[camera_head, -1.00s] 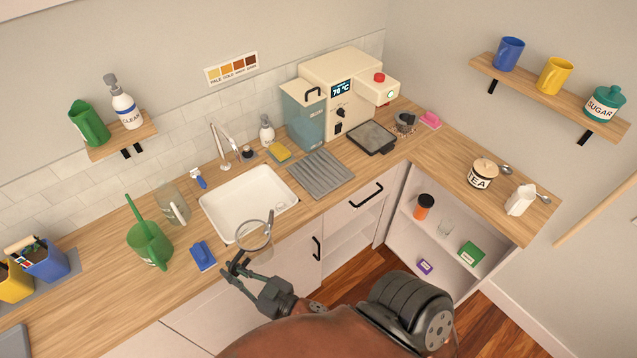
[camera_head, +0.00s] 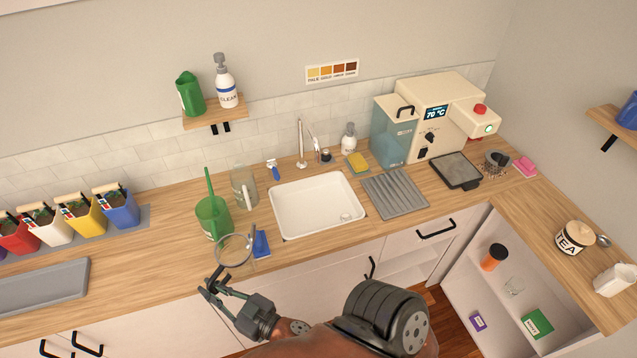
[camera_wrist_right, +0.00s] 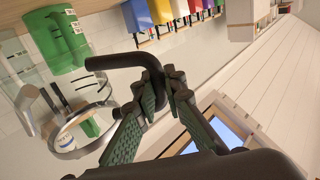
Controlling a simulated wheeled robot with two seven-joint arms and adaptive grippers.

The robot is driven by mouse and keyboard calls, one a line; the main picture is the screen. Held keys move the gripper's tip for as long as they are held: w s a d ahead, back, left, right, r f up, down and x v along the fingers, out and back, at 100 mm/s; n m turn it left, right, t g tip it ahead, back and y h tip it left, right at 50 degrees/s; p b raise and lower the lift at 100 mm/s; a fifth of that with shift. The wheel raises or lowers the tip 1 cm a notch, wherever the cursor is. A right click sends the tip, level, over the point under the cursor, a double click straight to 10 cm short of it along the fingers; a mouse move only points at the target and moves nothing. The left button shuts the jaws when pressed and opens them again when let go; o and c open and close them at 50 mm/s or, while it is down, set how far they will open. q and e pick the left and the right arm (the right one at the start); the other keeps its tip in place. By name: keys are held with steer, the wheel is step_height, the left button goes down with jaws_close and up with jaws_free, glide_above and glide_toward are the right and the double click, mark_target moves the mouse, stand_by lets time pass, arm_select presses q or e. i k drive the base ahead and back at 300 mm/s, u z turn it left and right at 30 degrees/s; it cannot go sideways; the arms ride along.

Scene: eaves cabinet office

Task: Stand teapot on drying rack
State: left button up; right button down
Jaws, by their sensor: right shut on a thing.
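The teapot (camera_head: 235,252) is clear glass with a shiny metal rim and a dark handle. My right gripper (camera_head: 213,283) is shut on its handle and holds it at the counter's front edge, before the green watering can. In the right wrist view the teapot (camera_wrist_right: 85,125) is at the left, with the dark handle (camera_wrist_right: 112,62) between the fingers (camera_wrist_right: 165,88). Its clear body is faint, so its exact tilt and height are hard to tell. The grey ribbed drying rack (camera_head: 395,192) lies bare on the counter, right of the sink. My left gripper is not in view.
The green watering can (camera_head: 213,217), a glass jug (camera_head: 243,187) and a blue brush (camera_head: 261,244) stand close to the teapot. The white sink (camera_head: 317,205) lies between them and the rack. The tap (camera_head: 302,145) rises behind the sink. A machine (camera_head: 438,115) stands behind the rack.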

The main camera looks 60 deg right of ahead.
mark_target(393, 192)
steer(key=u, duration=0.55)
steer(key=k, duration=1.15)
steer(key=z, duration=1.5)
steer(key=i, duration=0.5)
